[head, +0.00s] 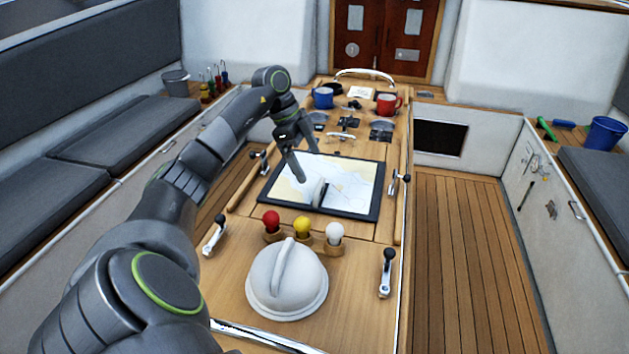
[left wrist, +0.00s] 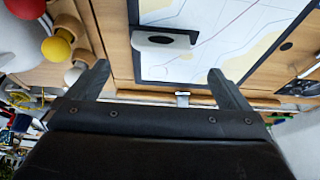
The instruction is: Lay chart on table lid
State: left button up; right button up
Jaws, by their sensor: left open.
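The chart (head: 345,180), pale blue and cream in a dark frame, lies flat on the wooden table (head: 245,277). It also shows at the top of the left wrist view (left wrist: 225,50). A small upright handle-like piece, black and white, stands on the chart near its front edge (head: 319,192) and also shows in the left wrist view (left wrist: 165,40). My left gripper (head: 300,166) is open and empty over the chart's left part, with its fingers pointing down. The arm hides some of the table's left side. My right gripper is not in view.
A white dome (head: 287,281) and red, yellow and white knobs (head: 303,226) stand in front of the chart. Blue (head: 323,97) and red mugs (head: 388,103) stand behind it. Metal crank handles (head: 387,272) line the sides. The plank floor (head: 465,260) on the right is clear.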

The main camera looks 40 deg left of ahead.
pick_arm(q)
jog(key=shift+v, duration=1.8)
